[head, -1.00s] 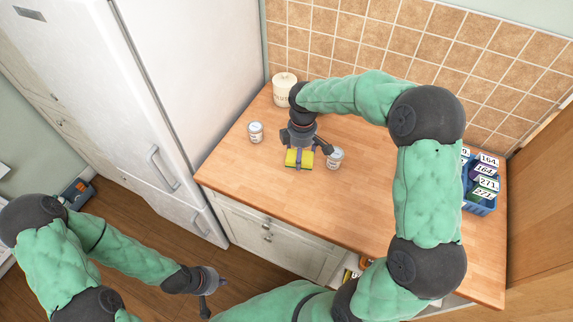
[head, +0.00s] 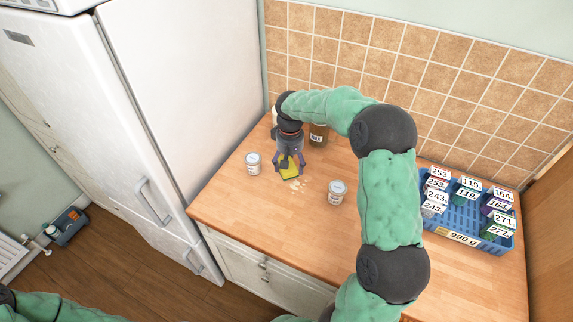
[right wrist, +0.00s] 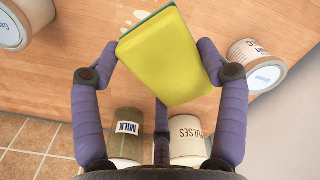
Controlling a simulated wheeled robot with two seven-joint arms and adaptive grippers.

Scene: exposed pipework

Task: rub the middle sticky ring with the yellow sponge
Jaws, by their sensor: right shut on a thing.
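The yellow sponge (head: 290,172) with a thin green layer is held by my right gripper (head: 288,160) over the wooden counter, between two white tins. In the right wrist view the sponge (right wrist: 167,62) sits tilted between the fingers. I cannot tell whether it touches the counter. Pale patches of the middle sticky ring (head: 297,185) show beside the sponge's front edge; they also show in the right wrist view (right wrist: 133,17). The sponge hides the rest of the ring. My left gripper is out of view.
White tins stand left (head: 253,163) and right (head: 337,192) of the sponge. A milk jar (head: 318,134) and a pulses canister (right wrist: 187,133) stand close behind my gripper. A blue crate (head: 466,240) of labelled packets is at the right. The counter's front middle is clear.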

